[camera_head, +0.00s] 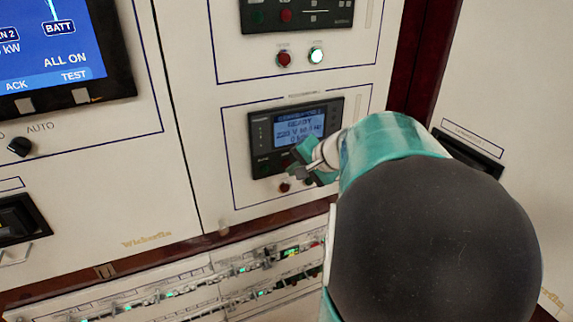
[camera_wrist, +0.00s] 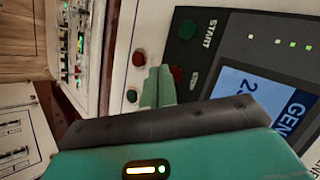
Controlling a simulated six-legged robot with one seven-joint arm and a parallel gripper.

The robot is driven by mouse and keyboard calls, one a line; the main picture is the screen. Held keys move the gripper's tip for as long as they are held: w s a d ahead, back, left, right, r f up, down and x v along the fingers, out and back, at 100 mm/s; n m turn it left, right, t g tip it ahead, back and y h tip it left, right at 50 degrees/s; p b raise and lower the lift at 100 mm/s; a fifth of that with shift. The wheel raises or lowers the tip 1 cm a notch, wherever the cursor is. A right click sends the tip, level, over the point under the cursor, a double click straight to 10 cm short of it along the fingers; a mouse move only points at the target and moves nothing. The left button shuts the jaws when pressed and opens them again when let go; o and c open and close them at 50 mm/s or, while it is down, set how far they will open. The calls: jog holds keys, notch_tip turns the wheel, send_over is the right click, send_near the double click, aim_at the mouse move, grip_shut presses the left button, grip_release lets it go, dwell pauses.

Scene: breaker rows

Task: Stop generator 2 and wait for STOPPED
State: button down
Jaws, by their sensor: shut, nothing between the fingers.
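The generator 2 panel (camera_head: 246,140) is a dark module with a blue screen (camera_head: 299,128) in the head view. The header is blurred but looks like GENERATOR 2; the line below looks like READY, with volts and Hz beneath. My gripper (camera_head: 318,165) is shut and empty at the panel's lower right, hiding part of it. In the wrist view my shut green fingertips (camera_wrist: 161,76) are beside a red button (camera_wrist: 178,73); I cannot tell whether they touch it. A green button (camera_wrist: 187,28) marked START is nearby. The sideways screen (camera_wrist: 245,85) is partly cut off there.
Another dark module (camera_head: 295,14) with a red lamp (camera_head: 283,59) and a lit white lamp (camera_head: 316,55) is above. A large blue display (camera_head: 50,45) reading ALL ON is at left. Breaker rows (camera_head: 165,292) run below. My arm covers the lower right.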

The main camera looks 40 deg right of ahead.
jog(key=shift+w+d, duration=0.1)
jog(key=shift+w, duration=0.3)
jog(key=shift+w+d, duration=0.1)
jog(key=shift+w, duration=0.3)
dwell(0.6)
jog(key=shift+s+a, duration=0.2)
jog(key=shift+s, duration=0.6)
jog(key=s, duration=0.1)
jog(key=s+a, duration=0.1)
jog(key=s, duration=0.3)
jog(key=shift+a, duration=0.25)
jog(key=shift+w, duration=0.1)
dwell(0.7)
